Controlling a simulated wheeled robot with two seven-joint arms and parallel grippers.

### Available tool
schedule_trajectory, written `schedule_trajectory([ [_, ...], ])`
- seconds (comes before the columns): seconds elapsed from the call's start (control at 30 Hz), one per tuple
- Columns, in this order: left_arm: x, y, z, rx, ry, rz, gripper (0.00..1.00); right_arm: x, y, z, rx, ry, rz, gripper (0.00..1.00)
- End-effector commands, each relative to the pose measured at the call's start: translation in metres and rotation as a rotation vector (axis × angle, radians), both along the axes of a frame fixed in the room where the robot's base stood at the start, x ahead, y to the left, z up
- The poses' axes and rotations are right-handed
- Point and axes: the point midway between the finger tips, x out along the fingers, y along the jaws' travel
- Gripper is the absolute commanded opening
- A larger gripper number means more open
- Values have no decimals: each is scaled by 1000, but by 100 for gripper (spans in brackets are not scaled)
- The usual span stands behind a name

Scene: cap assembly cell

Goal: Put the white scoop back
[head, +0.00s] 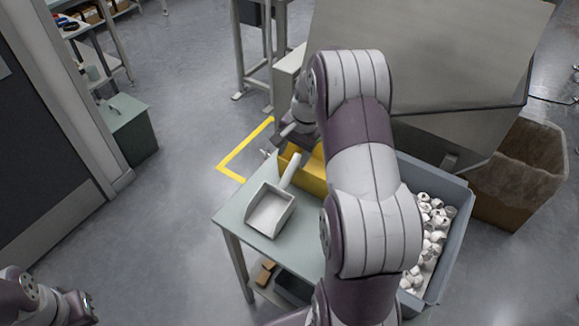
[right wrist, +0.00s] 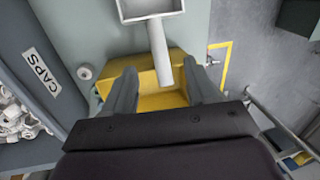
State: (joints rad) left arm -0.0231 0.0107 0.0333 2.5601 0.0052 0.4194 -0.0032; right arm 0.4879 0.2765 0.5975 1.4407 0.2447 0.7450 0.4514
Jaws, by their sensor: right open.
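The white scoop (head: 268,212) lies on the small pale green table (head: 235,216), its pan toward the table's front left corner. Its handle points to the yellow bin (head: 311,176). In the right wrist view the scoop's pan (right wrist: 150,8) is at the top edge, and its handle reaches down between my fingers. My right gripper (right wrist: 163,88) is open, one finger on each side of the handle end, with gaps showing. The yellow bin also shows below the handle (right wrist: 172,101). Part of my left arm shows at the lower left of the head view; its jaw state is unclear.
A blue-grey crate (head: 453,245) of white caps stands right of the table, labelled CAPS in the right wrist view (right wrist: 42,72). A round white piece (right wrist: 85,72) is near the yellow bin. A large grey hopper (head: 440,60) stands behind, with a brown bin (head: 530,165) to its right.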

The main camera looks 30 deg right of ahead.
Motion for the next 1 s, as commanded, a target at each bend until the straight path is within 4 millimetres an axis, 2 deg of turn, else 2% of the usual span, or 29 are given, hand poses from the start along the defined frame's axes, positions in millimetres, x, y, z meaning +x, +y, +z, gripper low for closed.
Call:
schedule_trajectory([
  [0.1,0,0,0,0,0,0,0,-2,-1,15,-1,-1,1,57],
  [0.17,0,0,0,0,0,0,0,-5,6,20,-7,1,31,57],
  [0.27,0,0,0,0,0,0,0,-21,48,28,-54,8,220,57],
  [0.3,0,0,0,0,0,0,0,-34,72,30,-84,8,340,57],
  [0.4,0,0,0,0,0,0,0,-76,125,34,-158,-1,655,57],
  [0.53,0,0,0,0,0,0,0,-131,165,32,-222,-16,974,57],
  [0.6,0,0,0,0,0,0,0,-149,174,30,-240,-22,1072,57],
  [0.7,0,0,0,0,0,0,0,-159,178,29,-248,-24,1125,57],
  [1.0,0,0,0,0,0,0,0,-159,178,28,-246,-22,1121,57],
])
